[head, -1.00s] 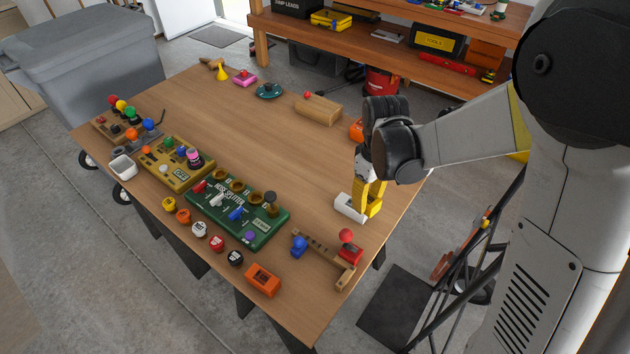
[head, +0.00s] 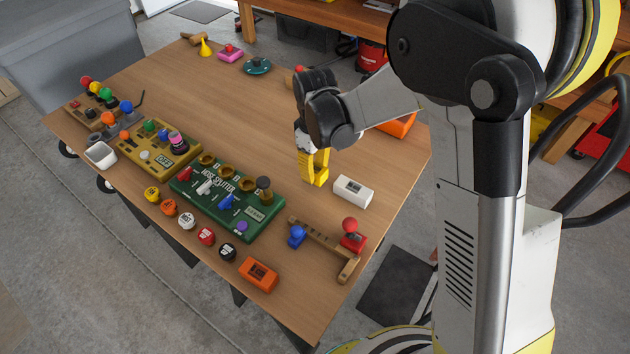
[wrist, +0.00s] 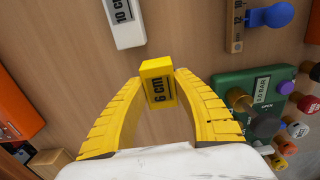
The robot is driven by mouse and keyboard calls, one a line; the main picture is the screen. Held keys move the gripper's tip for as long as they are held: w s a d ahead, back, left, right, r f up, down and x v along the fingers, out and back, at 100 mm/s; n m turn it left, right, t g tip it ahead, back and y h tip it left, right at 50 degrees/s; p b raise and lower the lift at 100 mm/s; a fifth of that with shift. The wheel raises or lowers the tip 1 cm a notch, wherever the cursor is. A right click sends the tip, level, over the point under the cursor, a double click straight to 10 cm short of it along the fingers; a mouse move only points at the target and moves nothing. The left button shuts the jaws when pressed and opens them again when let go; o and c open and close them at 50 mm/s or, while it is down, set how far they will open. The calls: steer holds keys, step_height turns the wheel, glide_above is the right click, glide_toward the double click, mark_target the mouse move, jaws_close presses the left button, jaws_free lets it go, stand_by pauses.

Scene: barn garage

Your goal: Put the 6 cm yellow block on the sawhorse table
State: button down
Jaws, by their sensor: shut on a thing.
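The yellow block (wrist: 158,84), marked "6 cm", is between the two yellow fingers of my gripper (wrist: 158,88) in the wrist view. The fingers are shut on its sides. In the head view my gripper (head: 313,172) points down over the right part of the wooden sawhorse table (head: 270,115). The block is hard to tell from the yellow fingers there, and I cannot tell whether it touches the tabletop.
A white block (head: 352,191) marked "10 cm" lies just right of my gripper. A green panel (head: 228,198) with levers is to the left. The table's middle is mostly clear.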

mark_target(316, 168)
steer(key=shift+f+b, duration=0.8)
steer(key=shift+f, duration=1.1)
steer(key=shift+f, duration=0.15)
steer(key=c, duration=1.1)
jaws_free()
steer(key=shift+o, duration=0.2)
step_height(316, 168, up, 12)
steer(key=p, duration=0.4)
steer(key=shift+d+r, duration=0.1)
steer(key=shift+r, duration=0.15)
